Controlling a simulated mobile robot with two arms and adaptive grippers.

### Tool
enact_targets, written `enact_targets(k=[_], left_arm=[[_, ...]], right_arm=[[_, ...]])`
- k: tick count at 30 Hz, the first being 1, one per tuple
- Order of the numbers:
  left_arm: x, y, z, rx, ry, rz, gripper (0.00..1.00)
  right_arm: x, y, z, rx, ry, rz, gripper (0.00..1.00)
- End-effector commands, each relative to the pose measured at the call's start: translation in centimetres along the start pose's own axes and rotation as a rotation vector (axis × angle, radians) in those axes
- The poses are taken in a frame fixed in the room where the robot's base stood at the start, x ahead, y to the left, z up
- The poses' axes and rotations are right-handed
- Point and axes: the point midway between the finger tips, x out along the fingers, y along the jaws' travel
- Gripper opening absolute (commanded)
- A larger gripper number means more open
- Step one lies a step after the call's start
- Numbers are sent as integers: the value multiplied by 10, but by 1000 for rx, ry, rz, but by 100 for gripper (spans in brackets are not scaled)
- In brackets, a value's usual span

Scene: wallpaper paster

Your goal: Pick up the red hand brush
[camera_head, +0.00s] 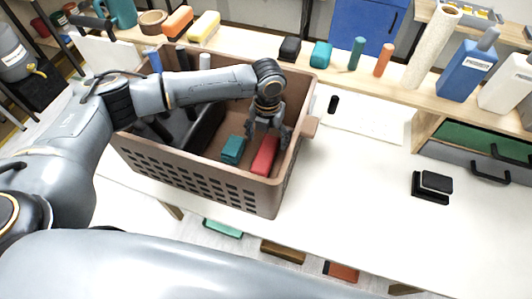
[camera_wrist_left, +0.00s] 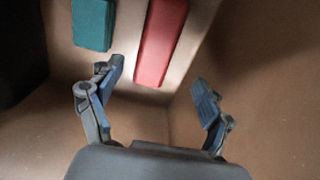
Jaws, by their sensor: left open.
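The red hand brush (camera_head: 265,155) lies in the right part of a brown basket (camera_head: 215,185) on the white table. My left gripper (camera_head: 270,132) is inside the basket, above the far end of the red brush. In the left wrist view the red brush (camera_wrist_left: 161,42) is ahead of the open fingers, and nothing is between the fingertips (camera_wrist_left: 158,75). A teal block-like item (camera_head: 233,149) lies to the left of the red brush, apart from it; it also shows in the left wrist view (camera_wrist_left: 93,24). My right gripper does not show.
The basket's right wall stands close beside the red brush. A dark item (camera_head: 195,130) fills the basket's left part. A black block (camera_head: 432,186) sits on the table at right. A shelf with bottles and several handles runs behind. The table's right front is clear.

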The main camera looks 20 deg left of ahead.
Motion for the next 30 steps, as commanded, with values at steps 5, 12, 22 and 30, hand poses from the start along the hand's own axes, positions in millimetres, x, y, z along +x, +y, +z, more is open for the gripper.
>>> enact_targets(k=[5,12,22,30], left_arm=[[34,0,1,-4,0,1,79],[55,1,2,-4,-3,0,79],[98,5,2,-5,-2,0,79],[107,5,2,-4,-5,0,79]], right_arm=[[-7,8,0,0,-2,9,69],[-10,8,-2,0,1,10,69],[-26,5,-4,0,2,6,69],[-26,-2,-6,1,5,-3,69]])
